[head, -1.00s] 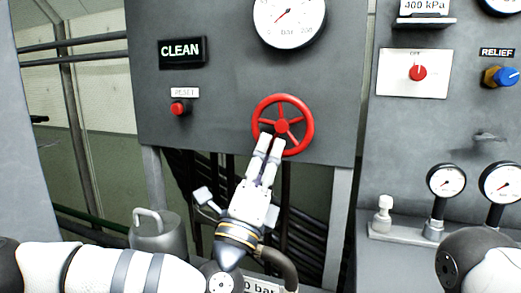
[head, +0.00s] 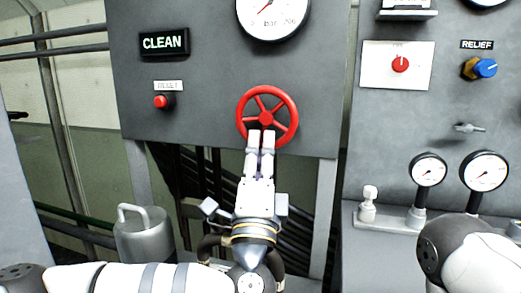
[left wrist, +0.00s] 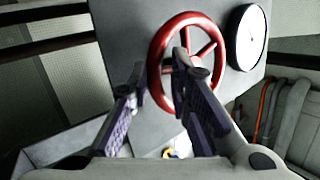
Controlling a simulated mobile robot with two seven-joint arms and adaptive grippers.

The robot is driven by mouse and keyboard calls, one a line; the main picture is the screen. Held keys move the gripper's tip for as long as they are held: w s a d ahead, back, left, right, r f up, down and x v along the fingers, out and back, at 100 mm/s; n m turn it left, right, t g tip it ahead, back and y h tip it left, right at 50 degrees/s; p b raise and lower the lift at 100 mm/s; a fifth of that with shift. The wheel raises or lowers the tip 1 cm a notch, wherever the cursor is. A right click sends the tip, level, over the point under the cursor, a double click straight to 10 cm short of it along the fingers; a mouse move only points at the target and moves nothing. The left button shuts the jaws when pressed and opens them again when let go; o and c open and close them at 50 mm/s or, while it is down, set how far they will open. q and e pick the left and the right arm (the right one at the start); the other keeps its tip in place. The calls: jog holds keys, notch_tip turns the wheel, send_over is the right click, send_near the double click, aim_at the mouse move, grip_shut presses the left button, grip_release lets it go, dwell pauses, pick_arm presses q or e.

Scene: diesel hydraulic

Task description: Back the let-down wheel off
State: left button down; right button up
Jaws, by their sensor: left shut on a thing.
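The red let-down wheel (head: 267,95), a spoked handwheel, stands on the front of a grey panel. My left gripper (head: 261,137) reaches up to it from below, with both fingertips at the bottom of its rim. In the left wrist view the wheel (left wrist: 162,50) shows large, its rim passing between my left gripper's fingers (left wrist: 158,82). The gripper is shut on the rim. The fingers hide a small part of the rim. My right gripper is out of view.
A bar gauge (head: 272,16) sits above the wheel. A second panel at right carries a red knob (head: 400,65) and a blue relief knob (head: 485,68). A metal can (head: 143,235) stands lower left.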

pick_arm(q)
jog(key=shift+a+r, duration=0.15)
jog(key=shift+r, duration=0.4)
jog(key=c, duration=1.5)
grip_release()
jog(key=shift+o, duration=0.4)
jog(key=shift+f, duration=0.3)
jog(key=v, duration=1.2)
jog(key=shift+w, duration=0.1)
